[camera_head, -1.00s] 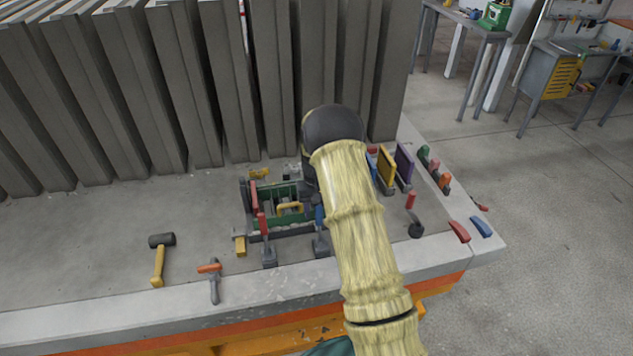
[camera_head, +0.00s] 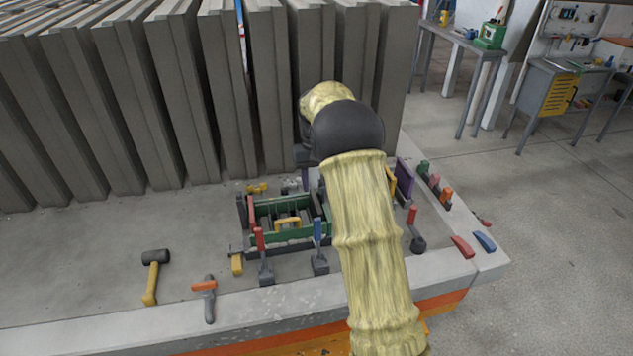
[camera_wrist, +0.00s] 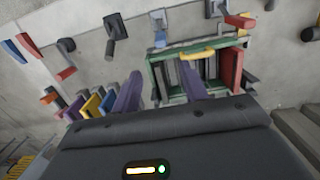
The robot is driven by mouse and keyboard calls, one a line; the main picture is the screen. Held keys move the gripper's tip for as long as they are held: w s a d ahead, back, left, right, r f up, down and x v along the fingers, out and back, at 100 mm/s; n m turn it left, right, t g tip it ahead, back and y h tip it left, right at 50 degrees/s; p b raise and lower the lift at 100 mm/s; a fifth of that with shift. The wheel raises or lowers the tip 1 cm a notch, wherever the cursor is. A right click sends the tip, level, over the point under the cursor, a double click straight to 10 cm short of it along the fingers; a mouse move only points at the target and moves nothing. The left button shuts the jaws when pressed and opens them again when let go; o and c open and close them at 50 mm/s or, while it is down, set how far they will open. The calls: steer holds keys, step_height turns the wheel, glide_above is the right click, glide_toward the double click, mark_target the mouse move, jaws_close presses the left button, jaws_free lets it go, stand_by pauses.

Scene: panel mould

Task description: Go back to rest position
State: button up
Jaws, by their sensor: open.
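My gripper (camera_wrist: 158,88) shows in the wrist view as two purple fingers standing apart, with nothing visible between them. Beyond the fingers in that view is the green panel mould (camera_wrist: 151,74), with a yellow handle and a red side piece. In the head view the mould (camera_head: 265,238) sits on the concrete table (camera_head: 90,245), just left of my arm. I cannot tell the exact gap between fingers and mould.
A row of tall grey panels (camera_head: 185,95) stands close behind. A mallet (camera_head: 152,276) and an orange-handled tool (camera_head: 208,298) lie front left. Red-handled (camera_head: 264,262) and blue-handled (camera_head: 319,250) clamps stand before the mould. Coloured blocks line the right edge.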

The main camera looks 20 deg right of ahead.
stand_by(0.6)
steer(key=s+a+t, duration=0.2)
steer(key=s+a, duration=0.1)
steer(key=s, duration=1)
steer(key=s+a+n+t, duration=0.1)
steer(key=s+a, duration=0.2)
steer(key=s, duration=1.1)
steer(key=shift+s+a+f+t, duration=0.2)
steer(key=shift+s+a+t, duration=0.1)
steer(key=shift+t, duration=0.1)
